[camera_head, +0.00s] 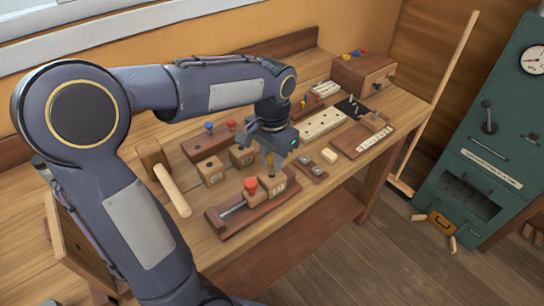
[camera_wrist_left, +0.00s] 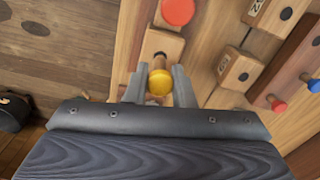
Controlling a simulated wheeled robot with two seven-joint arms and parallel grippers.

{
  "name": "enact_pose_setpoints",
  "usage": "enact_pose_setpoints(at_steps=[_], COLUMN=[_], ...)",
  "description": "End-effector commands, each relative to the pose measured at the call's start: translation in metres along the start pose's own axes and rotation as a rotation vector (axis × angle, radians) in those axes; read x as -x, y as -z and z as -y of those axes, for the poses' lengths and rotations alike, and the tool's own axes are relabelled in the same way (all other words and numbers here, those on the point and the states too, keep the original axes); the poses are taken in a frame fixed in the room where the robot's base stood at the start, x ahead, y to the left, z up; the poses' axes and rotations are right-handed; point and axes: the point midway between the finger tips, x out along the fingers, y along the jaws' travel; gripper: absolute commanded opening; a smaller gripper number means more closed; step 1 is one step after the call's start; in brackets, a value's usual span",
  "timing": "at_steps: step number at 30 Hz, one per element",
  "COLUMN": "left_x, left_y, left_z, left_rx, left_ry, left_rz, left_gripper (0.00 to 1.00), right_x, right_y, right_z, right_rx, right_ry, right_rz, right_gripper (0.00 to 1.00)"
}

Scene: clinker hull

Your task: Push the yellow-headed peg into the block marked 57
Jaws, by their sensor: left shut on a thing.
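My left gripper (camera_head: 270,158) is over the front of the bench, pointing down, its fingers shut on the yellow-headed peg (camera_wrist_left: 160,84). In the left wrist view the yellow head sits between the two fingertips (camera_wrist_left: 159,88). Beyond the peg is a wooden block (camera_wrist_left: 163,46) with a dark hole; the same block (camera_head: 279,187) sits in the wooden clamp (camera_head: 232,222) in the head view. Its marking is too small to read surely. The peg's tip is at or near the hole; I cannot tell whether it is inside. My right gripper is not in view.
The clamp has a red knob (camera_head: 250,185). A mallet (camera_head: 172,185) lies to its left. Two more holed blocks (camera_head: 210,171) (camera_head: 242,156) and a rack with red and blue pegs (camera_head: 205,146) stand behind. A small plate (camera_head: 312,171) lies to the right.

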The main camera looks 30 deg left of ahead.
Motion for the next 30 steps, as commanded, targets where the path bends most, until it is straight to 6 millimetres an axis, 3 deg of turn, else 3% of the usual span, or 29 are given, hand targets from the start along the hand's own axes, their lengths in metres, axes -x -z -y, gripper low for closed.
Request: enact_pose_setpoints(at_steps=[30], left_x=[-0.015], left_y=[0.0], left_z=[0.0], left_rx=[0.0], left_ry=[0.0], left_rz=[0.0], left_gripper=[0.01], right_x=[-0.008], right_y=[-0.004], right_z=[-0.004], right_rx=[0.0], right_ry=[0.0], right_rz=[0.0], right_gripper=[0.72])
